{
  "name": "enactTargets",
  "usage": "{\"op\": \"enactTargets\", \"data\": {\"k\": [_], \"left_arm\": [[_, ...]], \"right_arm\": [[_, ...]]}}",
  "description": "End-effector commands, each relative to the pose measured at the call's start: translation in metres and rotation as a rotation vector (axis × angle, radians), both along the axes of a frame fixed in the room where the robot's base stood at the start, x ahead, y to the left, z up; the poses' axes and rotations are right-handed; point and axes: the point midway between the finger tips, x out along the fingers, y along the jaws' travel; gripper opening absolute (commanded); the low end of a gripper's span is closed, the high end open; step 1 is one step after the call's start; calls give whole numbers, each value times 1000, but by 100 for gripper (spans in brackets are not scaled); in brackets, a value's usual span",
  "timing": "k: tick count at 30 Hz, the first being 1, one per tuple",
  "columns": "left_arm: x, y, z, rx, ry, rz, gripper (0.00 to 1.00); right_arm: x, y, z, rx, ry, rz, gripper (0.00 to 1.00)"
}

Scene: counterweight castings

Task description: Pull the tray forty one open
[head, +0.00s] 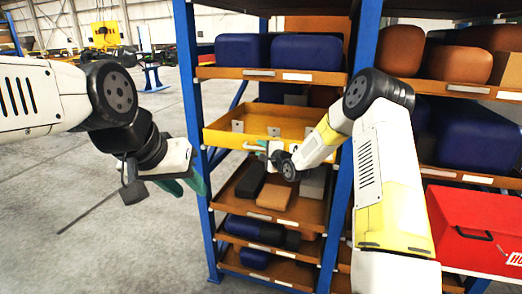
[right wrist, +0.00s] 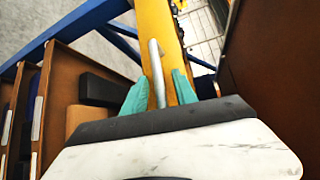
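The yellow tray (head: 222,138) sits in the left bay of the blue rack, at the level below the top shelf, with small grey pieces inside. No number can be read on it. Its pale bar handle (right wrist: 157,75) shows in the right wrist view, in front of the yellow face. My right gripper (head: 262,152) is at the tray's front; in the right wrist view its teal fingers (right wrist: 158,92) stand on either side of the handle, with gaps visible. My left gripper (head: 187,184) is empty, its teal fingers apart, left of the rack and away from the tray.
Blue rack posts (head: 190,90) stand at the left and centre (head: 340,190). Lower shelves (head: 232,200) hold dark, tan and grey blocks below the tray. A red box (head: 475,230) is at right.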

Motion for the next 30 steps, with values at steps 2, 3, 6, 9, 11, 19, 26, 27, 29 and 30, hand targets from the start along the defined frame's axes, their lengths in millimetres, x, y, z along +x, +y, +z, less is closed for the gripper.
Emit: {"op": "enactTargets", "data": {"k": [2,3,6,9,11,19,26,27,29,30], "left_arm": [[0,0,0,0,0,0,36],[0,0,0,0,0,0,36],[0,0,0,0,0,0,36],[0,0,0,0,0,0,36],[0,0,0,0,0,0,36],[0,0,0,0,0,0,36],[0,0,0,0,0,0,36],[0,0,0,0,0,0,36],[0,0,0,0,0,0,36],[0,0,0,0,0,0,36]], "right_arm": [[0,0,0,0,0,0,34],[0,0,0,0,0,0,34],[0,0,0,0,1,0,14],[0,0,0,0,1,0,0],[0,0,0,0,1,0,0],[-1,0,0,0,1,0,0],[-1,0,0,-1,2,0,0],[-1,0,-1,-1,2,1,0],[-1,0,-1,-1,2,0,0],[-1,0,-1,-1,2,0,0]]}}
